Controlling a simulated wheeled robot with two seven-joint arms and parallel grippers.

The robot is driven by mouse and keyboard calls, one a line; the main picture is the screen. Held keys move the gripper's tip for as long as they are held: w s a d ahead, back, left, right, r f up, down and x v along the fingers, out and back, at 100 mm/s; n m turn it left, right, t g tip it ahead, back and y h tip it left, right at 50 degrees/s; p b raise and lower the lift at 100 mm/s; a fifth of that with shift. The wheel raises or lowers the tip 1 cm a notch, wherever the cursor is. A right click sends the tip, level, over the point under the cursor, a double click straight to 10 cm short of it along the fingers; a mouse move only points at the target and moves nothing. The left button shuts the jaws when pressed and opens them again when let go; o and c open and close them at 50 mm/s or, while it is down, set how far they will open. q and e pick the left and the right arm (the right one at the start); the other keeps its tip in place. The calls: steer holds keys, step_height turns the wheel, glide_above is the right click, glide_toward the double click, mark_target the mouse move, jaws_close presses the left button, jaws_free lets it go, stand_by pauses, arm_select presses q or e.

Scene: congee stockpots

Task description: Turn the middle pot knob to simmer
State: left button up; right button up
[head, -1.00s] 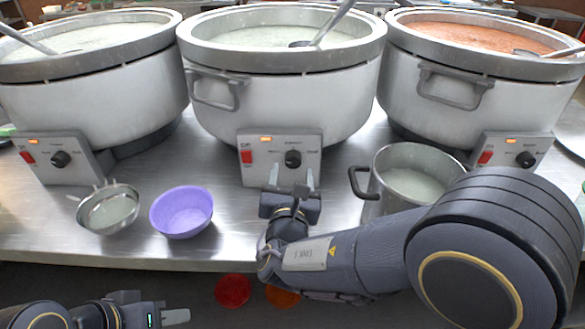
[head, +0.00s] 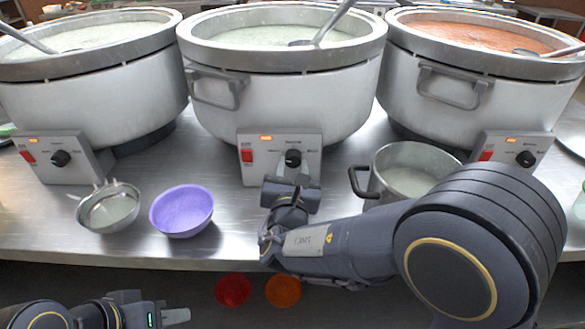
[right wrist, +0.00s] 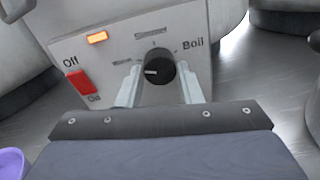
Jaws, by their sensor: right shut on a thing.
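The middle pot (head: 300,100) is a large white stockpot of pale congee with a control box (head: 252,172) on its front. Its black knob (head: 293,158) also shows in the right wrist view (right wrist: 160,70), where its white mark points left, toward the warm label. The simmer label is at the top and Boil at the right. My right gripper (head: 295,178) is in front of the box. In the right wrist view its fingers (right wrist: 157,88) are on both sides of the knob, shut on it. My left gripper (head: 172,316) is low at the left, partly cut off, its finger gap unclear.
Similar pots stand left (head: 90,90) and right (head: 480,90). A strainer (head: 110,208), a purple bowl (head: 182,211) and a small steel pot (head: 415,170) stand on the steel counter near my right arm. Red (head: 232,290) and orange (head: 283,290) round things lie below the counter edge.

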steer(key=m+b, duration=0.5)
steer(key=b, duration=0.4)
steer(key=m+b, duration=0.6)
steer(key=b, duration=0.3)
steer(key=shift+f+y, duration=0.2)
steer(key=shift+y, duration=0.1)
steer(key=shift+r+m+g+b, duration=0.2)
steer(key=shift+m+g+b, duration=0.1)
steer(key=shift+m+b, duration=0.95)
steer(key=o, duration=1)
steer(key=shift+c, duration=0.2)
steer(key=shift+r, duration=0.1)
steer(key=shift+s, duration=0.1)
steer(key=s+p, duration=0.1)
steer(key=s, duration=0.6)
steer(key=shift+s+r, duration=0.15)
steer(key=shift+s, duration=0.2)
